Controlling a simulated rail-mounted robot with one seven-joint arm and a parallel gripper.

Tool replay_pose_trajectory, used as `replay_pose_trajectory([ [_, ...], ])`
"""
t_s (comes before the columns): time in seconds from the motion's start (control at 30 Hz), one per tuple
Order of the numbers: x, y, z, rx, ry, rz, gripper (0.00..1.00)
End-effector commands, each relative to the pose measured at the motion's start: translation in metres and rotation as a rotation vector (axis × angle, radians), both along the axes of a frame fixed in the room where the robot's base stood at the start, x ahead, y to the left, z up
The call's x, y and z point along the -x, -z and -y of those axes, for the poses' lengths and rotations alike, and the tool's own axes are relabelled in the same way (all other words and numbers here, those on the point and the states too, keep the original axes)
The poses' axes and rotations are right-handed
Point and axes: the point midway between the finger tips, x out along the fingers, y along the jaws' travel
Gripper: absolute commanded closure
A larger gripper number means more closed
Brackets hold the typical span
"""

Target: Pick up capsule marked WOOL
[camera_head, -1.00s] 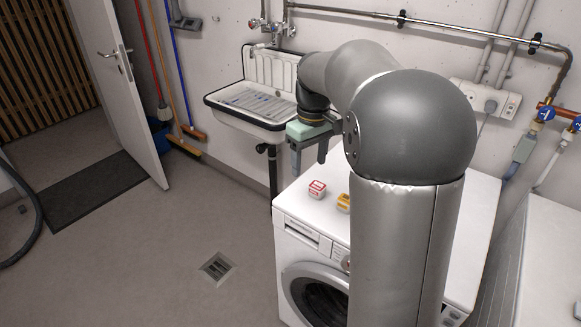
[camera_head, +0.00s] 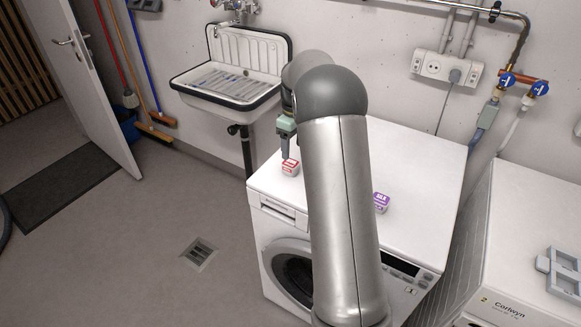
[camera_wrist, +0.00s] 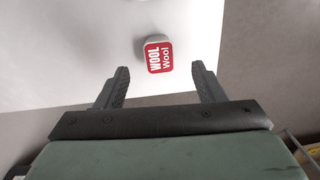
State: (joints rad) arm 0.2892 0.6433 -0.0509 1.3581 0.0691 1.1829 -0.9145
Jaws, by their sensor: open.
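The capsule marked WOOL (camera_wrist: 158,56) is a small white block with a red label. It sits upright on the white top of the washing machine, near its front left corner, and also shows in the head view (camera_head: 290,167). My gripper (camera_wrist: 160,78) is open and empty. In the wrist view the capsule lies just beyond the fingertips, roughly centred between them and apart from both. In the head view my gripper (camera_head: 287,150) points down right beside the capsule; the exact gap cannot be told there.
A purple-labelled capsule (camera_head: 381,202) sits on the washing machine (camera_head: 420,165), partly behind my arm. A sink (camera_head: 232,80) hangs on the wall behind. A second machine (camera_head: 535,235) with a grey tray-like part (camera_head: 562,272) stands at the right.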

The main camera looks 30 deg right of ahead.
Motion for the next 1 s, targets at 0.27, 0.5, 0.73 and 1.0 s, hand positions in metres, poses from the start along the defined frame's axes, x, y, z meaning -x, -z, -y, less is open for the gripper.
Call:
replay_pose_trajectory([
  [0.27, 0.0, 0.021, -0.001, -0.001, 0.0, -0.003, 0.37],
  [0.5, -0.001, 0.055, -0.003, -0.001, -0.001, -0.003, 0.37],
  [0.73, -0.001, 0.062, -0.003, 0.0, 0.0, 0.0, 0.37],
  [1.0, -0.001, 0.062, -0.003, 0.0, 0.0, 0.0, 0.85],
])
